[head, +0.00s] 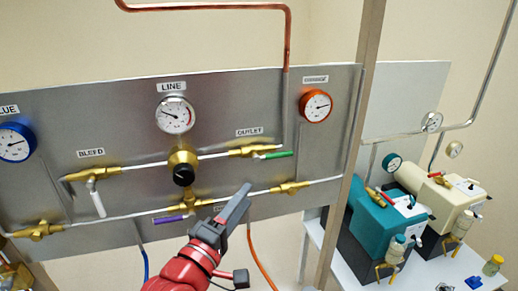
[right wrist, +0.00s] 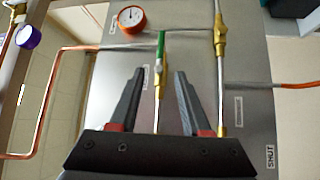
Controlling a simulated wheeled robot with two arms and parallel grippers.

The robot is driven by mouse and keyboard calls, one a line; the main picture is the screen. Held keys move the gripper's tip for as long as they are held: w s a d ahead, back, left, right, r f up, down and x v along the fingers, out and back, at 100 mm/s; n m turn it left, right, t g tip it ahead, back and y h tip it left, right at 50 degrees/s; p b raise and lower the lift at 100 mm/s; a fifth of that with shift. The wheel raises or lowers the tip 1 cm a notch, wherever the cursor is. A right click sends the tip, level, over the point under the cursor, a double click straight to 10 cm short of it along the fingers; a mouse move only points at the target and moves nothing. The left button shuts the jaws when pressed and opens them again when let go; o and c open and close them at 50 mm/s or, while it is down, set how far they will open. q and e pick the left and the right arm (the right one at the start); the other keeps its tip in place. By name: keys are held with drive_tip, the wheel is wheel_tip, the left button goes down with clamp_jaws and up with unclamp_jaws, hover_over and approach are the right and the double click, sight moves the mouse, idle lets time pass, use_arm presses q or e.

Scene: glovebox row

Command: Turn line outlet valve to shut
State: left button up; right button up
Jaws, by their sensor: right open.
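The line outlet valve has a brass body (head: 247,151) under the OUTLET label on the grey panel. Its green handle (head: 277,155) points right, roughly in line with the pipe. My right gripper (head: 244,190) is below and slightly left of the handle, in front of the panel. In the right wrist view, the right gripper (right wrist: 158,75) is open and empty. The green handle (right wrist: 160,46) shows just beyond the gap between its fingertips, and I see no contact. My left gripper is not in view.
The LINE gauge (head: 175,115) sits above a black regulator knob (head: 183,175). A white bleed handle (head: 97,200) and a purple handle (head: 170,218) are left of my arm. An orange gauge (head: 316,105) is up right. A post (head: 352,140) and pumps (head: 385,225) stand farther right.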

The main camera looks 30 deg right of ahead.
sight(281, 155)
drive_tip(key=p+x, duration=0.1)
drive_tip(key=x, duration=0.4)
drive_tip(key=p+x, duration=0.2)
drive_tip(key=x, duration=0.4)
drive_tip(key=p+x, duration=0.1)
drive_tip(key=x, duration=0.4)
drive_tip(key=shift+s+d+p, duration=0.1)
drive_tip(key=shift+d+p, duration=0.3)
drive_tip(key=shift+d, duration=0.05)
drive_tip(key=shift+w+d+f, duration=0.1)
drive_tip(key=shift+w+d, duration=0.2)
drive_tip(key=shift+d, duration=0.05)
clamp_jaws()
